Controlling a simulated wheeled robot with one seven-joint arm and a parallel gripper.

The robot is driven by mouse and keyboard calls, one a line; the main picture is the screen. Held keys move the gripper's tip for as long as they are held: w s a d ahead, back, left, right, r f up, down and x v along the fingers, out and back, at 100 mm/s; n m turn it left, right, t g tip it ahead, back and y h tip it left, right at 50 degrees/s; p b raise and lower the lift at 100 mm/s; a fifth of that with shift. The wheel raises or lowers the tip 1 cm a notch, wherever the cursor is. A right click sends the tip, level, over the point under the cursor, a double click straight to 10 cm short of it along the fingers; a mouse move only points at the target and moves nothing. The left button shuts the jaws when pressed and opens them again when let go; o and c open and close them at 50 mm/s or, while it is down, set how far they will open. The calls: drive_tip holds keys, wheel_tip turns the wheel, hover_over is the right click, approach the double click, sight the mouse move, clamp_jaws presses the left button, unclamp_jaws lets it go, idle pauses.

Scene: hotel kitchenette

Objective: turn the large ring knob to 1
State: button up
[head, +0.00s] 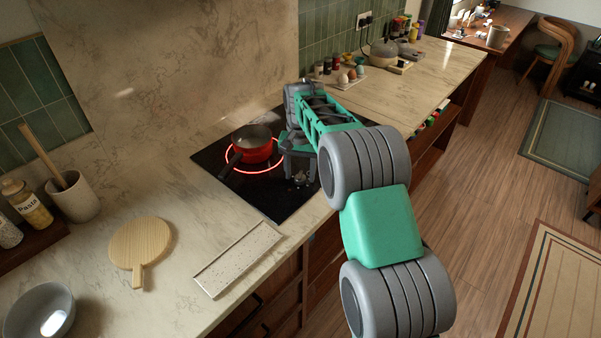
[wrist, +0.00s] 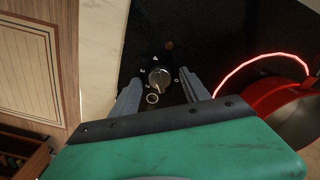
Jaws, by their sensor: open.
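The knob (wrist: 159,77) is a small round metallic control on the black cooktop (wrist: 110,140). A pale ring symbol (wrist: 152,98) and small marks surround it; I cannot read the setting for sure. My gripper (wrist: 162,79) is open, with one finger on each side of the knob and a visible gap to it. In the head view my gripper (head: 300,167) hangs over the right front part of the cooktop (head: 268,203), and the knob area is mostly hidden. A ring glows red (head: 233,165) under a red pan (head: 254,149), which also shows in the wrist view (wrist: 285,103).
A speckled tray (head: 238,258) and a wooden board (head: 140,245) lie left of the cooktop on the counter. Eggs and jars stand behind my arm. A small reddish dot (wrist: 169,45) is near the knob.

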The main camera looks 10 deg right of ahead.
sight(300, 174)
wheel_tip(300, 174, up, 8)
drive_tip(key=shift+f+b, duration=0.25)
drive_tip(key=shift+b, duration=0.25)
